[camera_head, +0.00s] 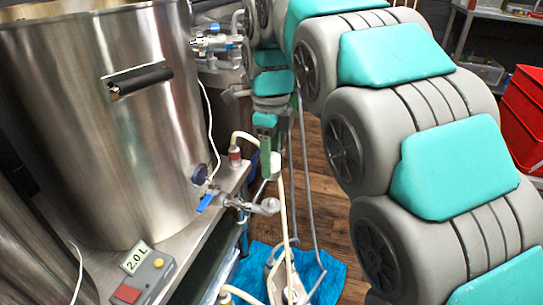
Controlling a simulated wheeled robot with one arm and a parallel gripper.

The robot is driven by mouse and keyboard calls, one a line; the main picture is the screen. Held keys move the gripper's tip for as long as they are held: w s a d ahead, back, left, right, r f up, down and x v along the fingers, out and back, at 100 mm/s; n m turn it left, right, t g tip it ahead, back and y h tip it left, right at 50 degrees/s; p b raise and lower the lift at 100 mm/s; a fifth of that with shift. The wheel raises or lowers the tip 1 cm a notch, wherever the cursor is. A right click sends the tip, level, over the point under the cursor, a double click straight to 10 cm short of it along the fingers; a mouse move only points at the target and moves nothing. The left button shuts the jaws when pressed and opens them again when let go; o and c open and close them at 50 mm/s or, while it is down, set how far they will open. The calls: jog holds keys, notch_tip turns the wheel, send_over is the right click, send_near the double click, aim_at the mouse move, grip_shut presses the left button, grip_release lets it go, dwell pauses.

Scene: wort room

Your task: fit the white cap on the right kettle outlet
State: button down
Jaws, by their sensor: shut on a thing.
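The right kettle (100,120) is a large steel pot with a black side handle. Its outlet (268,206) is a steel valve fitting low on its right side, with a blue lever (210,201). My gripper (268,172) points down just above the outlet's end, seen small and partly edge-on. It is shut on a small white piece (276,164), which looks like the white cap. The cap appears above the outlet's end and apart from it in the picture; depth is hard to judge. The finger behind it is hidden.
A pale hose (283,215) with a red-and-white connector (235,154) runs close by the gripper. A control box labelled 2.0 L (143,275) sits on the bench edge. A blue cloth (322,270) lies on the floor below. Red crates (522,118) stand far right.

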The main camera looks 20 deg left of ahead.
jog(key=b, duration=0.2)
send_over(270, 199)
jog(key=shift+d+f, duration=0.15)
jog(key=shift+f, duration=3.2)
jog(key=shift+a, duration=0.2)
jog(key=shift+f+b, duration=0.35)
jog(key=shift+f, duration=0.95)
jog(key=shift+c, duration=1.3)
grip_release()
